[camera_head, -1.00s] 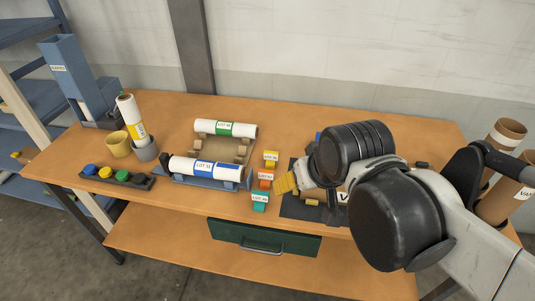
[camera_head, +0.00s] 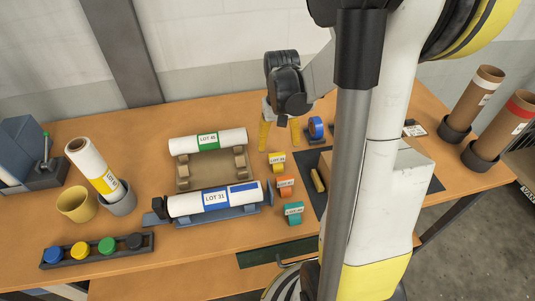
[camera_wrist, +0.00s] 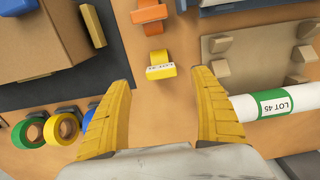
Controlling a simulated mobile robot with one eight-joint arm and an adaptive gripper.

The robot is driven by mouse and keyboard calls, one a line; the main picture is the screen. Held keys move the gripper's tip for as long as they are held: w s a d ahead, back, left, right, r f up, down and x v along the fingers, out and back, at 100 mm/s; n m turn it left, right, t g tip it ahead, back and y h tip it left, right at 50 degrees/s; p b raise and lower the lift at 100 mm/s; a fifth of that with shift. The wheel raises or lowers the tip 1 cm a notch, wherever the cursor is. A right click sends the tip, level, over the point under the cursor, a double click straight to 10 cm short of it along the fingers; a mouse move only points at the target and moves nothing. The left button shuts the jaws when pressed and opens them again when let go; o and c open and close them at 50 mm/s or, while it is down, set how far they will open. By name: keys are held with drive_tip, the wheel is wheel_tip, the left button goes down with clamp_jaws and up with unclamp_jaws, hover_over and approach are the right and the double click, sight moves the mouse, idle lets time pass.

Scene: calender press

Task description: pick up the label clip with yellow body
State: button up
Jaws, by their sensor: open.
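The label clip with yellow body (camera_head: 277,162) stands on the orange table, the farthest of three clips in a row, with a white label on it. In the wrist view the yellow clip (camera_wrist: 159,66) lies ahead of the fingertips, between their lines and apart from them. The orange clip (camera_head: 286,186) and the teal clip (camera_head: 293,213) stand nearer. My gripper (camera_head: 280,136) is open and empty, with yellow fingers pointing down behind the yellow clip. In the wrist view my gripper (camera_wrist: 162,92) shows both fingers spread wide.
Roll LOT 45 (camera_head: 208,140) rests on a tan cradle and roll LOT 31 (camera_head: 213,199) on a blue one, left of the clips. Tape rolls, including a blue one (camera_head: 315,127), and a cardboard box (camera_wrist: 38,40) are close by. My arm hides the table's right part.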

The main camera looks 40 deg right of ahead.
sight(277, 154)
drive_tip(key=f+b, duration=0.1)
drive_tip(key=f, duration=0.1)
drive_tip(key=f+b, duration=0.1)
drive_tip(key=f, duration=0.1)
drive_tip(key=f+b, duration=0.1)
drive_tip(key=f, duration=0.2)
drive_tip(key=shift+w+d, duration=0.1)
drive_tip(key=shift+w, duration=0.15)
drive_tip(key=c, duration=1.1)
